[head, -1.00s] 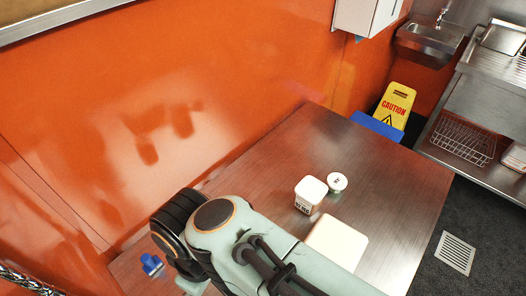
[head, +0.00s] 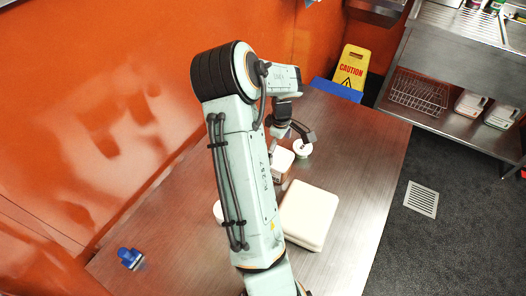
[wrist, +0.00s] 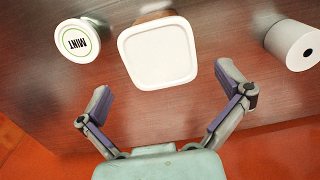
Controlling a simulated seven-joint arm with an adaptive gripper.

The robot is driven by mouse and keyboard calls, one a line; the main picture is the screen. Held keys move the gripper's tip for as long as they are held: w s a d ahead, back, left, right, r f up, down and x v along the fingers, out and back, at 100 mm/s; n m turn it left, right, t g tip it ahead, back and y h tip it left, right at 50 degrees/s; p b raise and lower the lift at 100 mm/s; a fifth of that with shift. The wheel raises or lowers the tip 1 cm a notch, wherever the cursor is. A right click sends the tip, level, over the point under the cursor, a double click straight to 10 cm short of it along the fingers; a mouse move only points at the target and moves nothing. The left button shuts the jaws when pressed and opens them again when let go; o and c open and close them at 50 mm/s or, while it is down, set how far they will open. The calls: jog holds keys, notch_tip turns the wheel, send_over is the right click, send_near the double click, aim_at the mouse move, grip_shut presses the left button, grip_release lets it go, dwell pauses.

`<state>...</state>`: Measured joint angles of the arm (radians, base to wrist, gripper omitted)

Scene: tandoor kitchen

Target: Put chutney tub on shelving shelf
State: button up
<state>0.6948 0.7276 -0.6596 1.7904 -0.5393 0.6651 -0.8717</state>
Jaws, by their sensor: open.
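A small round white tub (head: 303,149) stands on the steel table; its lid reads MINT in the wrist view (wrist: 82,41). A square white-lidded tub (head: 283,163) stands close beside it and is large in the wrist view (wrist: 158,53). I cannot tell for sure which is the chutney tub; the MINT label is the only readable one. My gripper (head: 292,146) is above the square tub, fingers spread and empty. In the wrist view my gripper (wrist: 163,82) has a finger on either side of the square tub's near edge.
A large white box (head: 310,215) lies on the table (head: 362,150). A white roll (wrist: 292,44) is partly hidden behind my arm in the head view. A blue object (head: 130,258) lies front left. A steel unit's lower shelf (head: 450,122) holds a wire basket and jugs.

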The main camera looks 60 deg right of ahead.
aim_at(279, 157)
notch_tip(279, 157, down, 6)
jog(key=shift+f, duration=0.25)
jog(key=c, duration=1.1)
